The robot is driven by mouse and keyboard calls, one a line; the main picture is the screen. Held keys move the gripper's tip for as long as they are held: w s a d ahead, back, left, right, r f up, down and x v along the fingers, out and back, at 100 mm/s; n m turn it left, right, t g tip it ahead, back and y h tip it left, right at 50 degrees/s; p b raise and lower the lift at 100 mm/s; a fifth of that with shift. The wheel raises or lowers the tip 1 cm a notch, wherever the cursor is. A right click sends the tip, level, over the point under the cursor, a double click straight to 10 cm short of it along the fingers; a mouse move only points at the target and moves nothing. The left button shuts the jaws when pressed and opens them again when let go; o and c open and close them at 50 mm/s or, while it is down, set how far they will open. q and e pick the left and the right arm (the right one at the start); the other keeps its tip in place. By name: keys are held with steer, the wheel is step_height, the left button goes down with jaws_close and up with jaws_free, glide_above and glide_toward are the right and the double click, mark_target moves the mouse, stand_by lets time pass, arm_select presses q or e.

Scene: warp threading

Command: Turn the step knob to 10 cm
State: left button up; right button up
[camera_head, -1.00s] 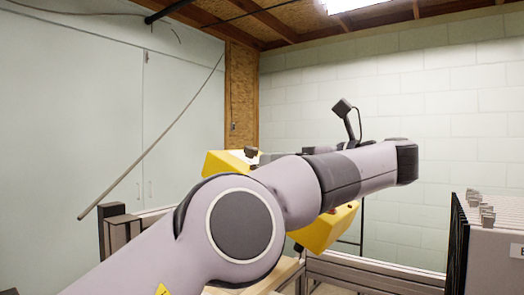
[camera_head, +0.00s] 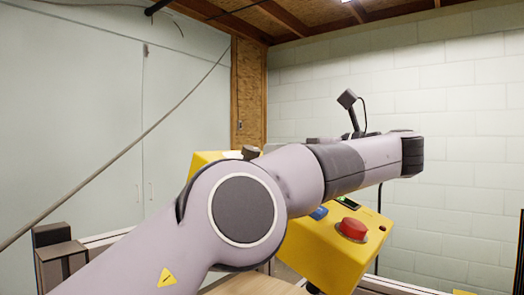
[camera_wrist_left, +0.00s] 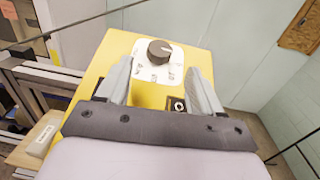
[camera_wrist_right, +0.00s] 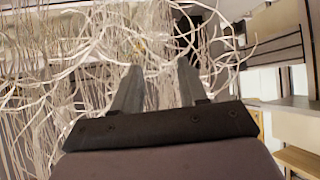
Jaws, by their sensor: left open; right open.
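The step knob (camera_wrist_left: 160,51) is a round black dial with a light pointer mark, on a white scale plate (camera_wrist_left: 148,71) atop a yellow control box (camera_wrist_left: 150,95). The scale's lettering is too small to read. My left gripper (camera_wrist_left: 162,78) is open, its fingers apart on the near side of the knob and not around it. In the head view, my left arm covers much of the yellow box (camera_head: 325,250); a dark knob top (camera_head: 250,152) shows above it. My right gripper (camera_wrist_right: 158,80) is open and empty, facing pale threads.
Many tangled pale threads (camera_wrist_right: 60,60) hang before my right gripper. Metal frame rails (camera_wrist_left: 45,75) lie left of the box in the left wrist view.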

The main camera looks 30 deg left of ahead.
mark_target(256, 150)
arm_select(q)
steer(key=shift+a+p, duration=0.55)
steer(key=shift+a, duration=2.5)
